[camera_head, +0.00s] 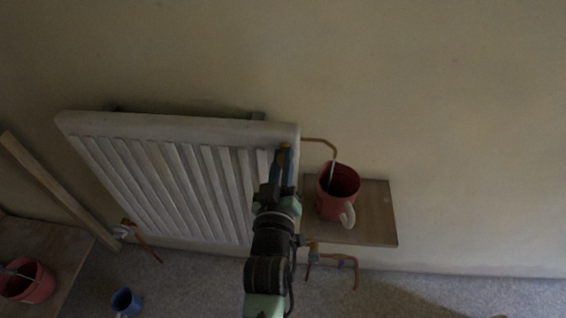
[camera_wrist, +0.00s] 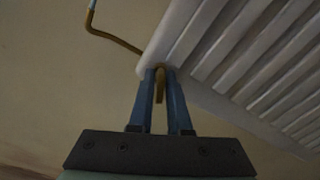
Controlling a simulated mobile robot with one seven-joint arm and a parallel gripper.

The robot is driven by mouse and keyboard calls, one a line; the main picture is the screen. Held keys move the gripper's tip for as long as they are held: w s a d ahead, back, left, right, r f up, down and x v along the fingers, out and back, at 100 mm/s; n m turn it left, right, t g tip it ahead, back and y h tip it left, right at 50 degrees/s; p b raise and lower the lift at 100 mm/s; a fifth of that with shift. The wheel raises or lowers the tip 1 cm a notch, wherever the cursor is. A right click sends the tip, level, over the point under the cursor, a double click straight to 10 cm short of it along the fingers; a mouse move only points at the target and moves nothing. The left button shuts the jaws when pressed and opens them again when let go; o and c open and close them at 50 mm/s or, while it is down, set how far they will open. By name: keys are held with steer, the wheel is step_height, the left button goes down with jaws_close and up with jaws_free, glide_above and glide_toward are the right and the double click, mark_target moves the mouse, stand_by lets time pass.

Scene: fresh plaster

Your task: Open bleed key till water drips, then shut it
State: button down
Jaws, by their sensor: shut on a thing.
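A white ribbed radiator (camera_head: 160,170) stands against the wall. My gripper (camera_head: 283,160) is at its upper right corner. The blue fingers are shut on a small brass-coloured bleed key; in the wrist view the key (camera_wrist: 159,84) shows between my fingertips (camera_wrist: 160,75) at the radiator's edge (camera_wrist: 230,50). A thin brass tube (camera_head: 322,142) runs from that corner and bends down, with a pale end in a red mug (camera_head: 338,193). The mug has a white handle and sits on a small wooden shelf (camera_head: 375,215). I cannot see water at the tube's end.
Copper pipes and a valve (camera_head: 335,260) are below the shelf. A wooden board (camera_head: 58,185) leans at the left. A blue mug (camera_head: 125,302) and a red pot (camera_head: 28,282) stand at the lower left. The wall at the right is clear.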

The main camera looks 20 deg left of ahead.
steer(key=m+b, duration=0.2)
steer(key=m, duration=0.3)
stand_by(0.5)
steer(key=c, duration=1)
jaws_free()
steer(key=shift+o, duration=0.2)
steer(key=shift+s, duration=0.15)
steer(key=v, duration=1.2)
steer(key=shift+s, duration=0.35)
steer(key=shift+d, duration=0.15)
